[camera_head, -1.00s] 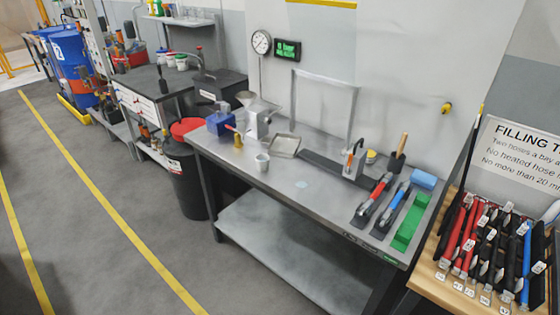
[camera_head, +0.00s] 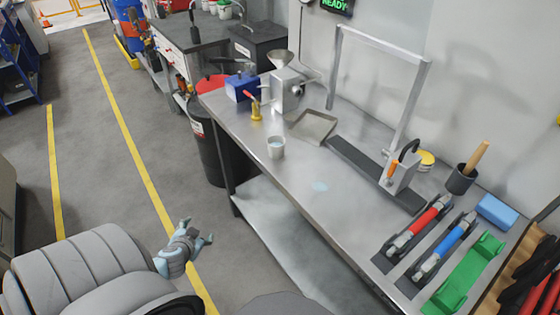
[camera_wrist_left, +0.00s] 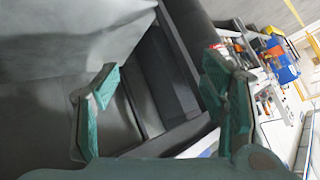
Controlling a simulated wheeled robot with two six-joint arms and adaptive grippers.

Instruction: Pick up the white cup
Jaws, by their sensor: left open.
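The white cup (camera_head: 276,149) stands upright near the front edge of the metal workbench (camera_head: 290,185). Its inside looks pale blue. My left gripper (camera_head: 198,229) is open and empty over the floor, in front of the bench and below left of the cup in the head view. Its teal fingers (camera_wrist_left: 160,72) stand apart in the left wrist view, with nothing between them. The cup does not show in the left wrist view. My right gripper is not in view.
A metal tray (camera_head: 313,127) lies behind the cup, and a small brass object (camera_head: 256,112) stands to its left. A blue box (camera_head: 241,88) and a funnel device (camera_head: 284,88) are further back. A pale patch (camera_head: 319,187) lies on the bench. A black bin (camera_head: 212,150) stands at the bench's left end.

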